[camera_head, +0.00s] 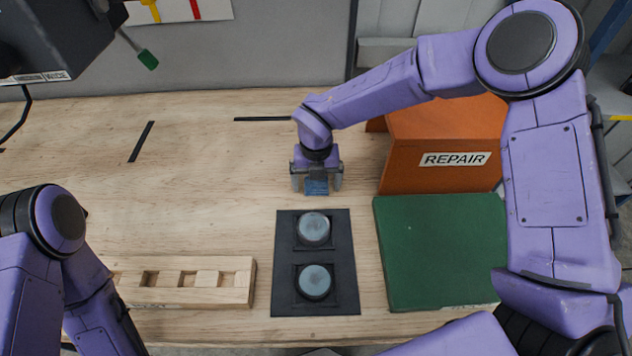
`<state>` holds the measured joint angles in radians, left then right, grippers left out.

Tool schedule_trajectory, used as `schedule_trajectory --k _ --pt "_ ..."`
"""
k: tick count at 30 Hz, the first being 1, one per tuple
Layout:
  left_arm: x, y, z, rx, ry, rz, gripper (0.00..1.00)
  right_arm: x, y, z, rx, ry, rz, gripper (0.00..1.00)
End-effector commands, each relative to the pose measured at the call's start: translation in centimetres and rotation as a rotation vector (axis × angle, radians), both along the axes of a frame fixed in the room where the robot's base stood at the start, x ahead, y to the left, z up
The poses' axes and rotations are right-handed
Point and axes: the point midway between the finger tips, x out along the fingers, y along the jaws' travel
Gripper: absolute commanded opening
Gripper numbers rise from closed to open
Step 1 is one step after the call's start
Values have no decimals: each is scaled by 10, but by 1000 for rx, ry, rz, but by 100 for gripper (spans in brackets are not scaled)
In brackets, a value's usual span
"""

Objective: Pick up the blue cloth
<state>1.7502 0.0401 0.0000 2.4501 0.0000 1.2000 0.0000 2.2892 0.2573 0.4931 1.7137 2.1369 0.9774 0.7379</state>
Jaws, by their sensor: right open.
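The blue cloth (316,188) is a small dark blue patch on the wooden table, showing between the fingers of my right gripper. My right gripper (316,183) points down over it with its fingers apart, one on each side of the cloth. Most of the cloth is hidden by the gripper, and I cannot tell whether the fingers touch it. My left arm shows at the lower left, but its gripper is out of view.
A black holder (285,258) with two round grey-blue pieces lies just in front of the cloth. A green mat (440,250) and an orange REPAIR bin (440,155) are to the right. A slotted wooden block (240,280) lies front left. The table's left middle is clear.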

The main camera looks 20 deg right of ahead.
Motion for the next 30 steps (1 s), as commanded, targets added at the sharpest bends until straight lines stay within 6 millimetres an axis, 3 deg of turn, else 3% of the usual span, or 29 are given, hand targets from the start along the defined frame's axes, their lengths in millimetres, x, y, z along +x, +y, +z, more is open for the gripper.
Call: schedule_trajectory --k 2,3,8,22,28,30 --pt "0 0 -1 0 0 0 43 0 0 0 0 0 0 94" --pt "0 0 -1 0 0 0 43 0 0 0 0 0 -1 87" --pt "0 0 -1 0 0 0 43 0 0 0 0 0 -1 38" --pt "0 0 -2 0 0 0 43 0 0 4 0 0 -1 34" --pt "0 0 -10 0 0 0 43 -1 0 33 2 -3 -2 34" --pt "0 0 -19 0 0 0 43 -16 4 47 3 -5 2 34"
